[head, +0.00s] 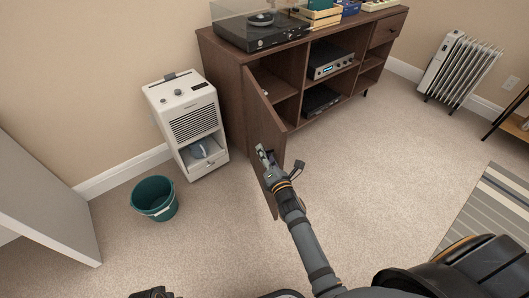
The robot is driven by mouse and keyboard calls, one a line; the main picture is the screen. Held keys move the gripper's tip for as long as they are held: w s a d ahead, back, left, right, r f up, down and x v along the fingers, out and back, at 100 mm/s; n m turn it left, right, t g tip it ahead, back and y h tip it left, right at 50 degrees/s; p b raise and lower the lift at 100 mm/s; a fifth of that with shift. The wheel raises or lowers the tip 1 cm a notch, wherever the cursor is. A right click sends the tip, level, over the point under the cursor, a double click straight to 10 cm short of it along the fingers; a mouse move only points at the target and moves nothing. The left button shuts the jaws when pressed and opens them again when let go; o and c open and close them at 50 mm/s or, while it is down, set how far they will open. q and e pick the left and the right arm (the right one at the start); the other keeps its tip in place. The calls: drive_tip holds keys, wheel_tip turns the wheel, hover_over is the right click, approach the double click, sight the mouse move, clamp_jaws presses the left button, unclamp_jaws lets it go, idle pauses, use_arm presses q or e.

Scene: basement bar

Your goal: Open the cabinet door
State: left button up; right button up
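The brown wooden cabinet (222,95) stands against the wall at the top middle in the head view. Its left door (256,108) is partly open, swung out towards me, and the shelf space behind it shows. My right gripper (279,162) is at the door's free edge, its fingers spread apart, one over the door's face and one to the right. The gripper hides part of the door, and I cannot tell whether it touches it. A dark piece of what seems to be my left gripper (151,293) shows at the bottom edge; its fingers are unclear.
A white appliance (182,120) stands left of the cabinet, with a green bucket (154,198) before it. A turntable (262,32) sits on top, and a silver amplifier (330,60) on a shelf. A radiator (460,68) stands right. Carpet right of the door is clear.

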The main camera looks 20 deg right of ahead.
drive_tip(key=shift+w, duration=0.45)
clamp_jaws()
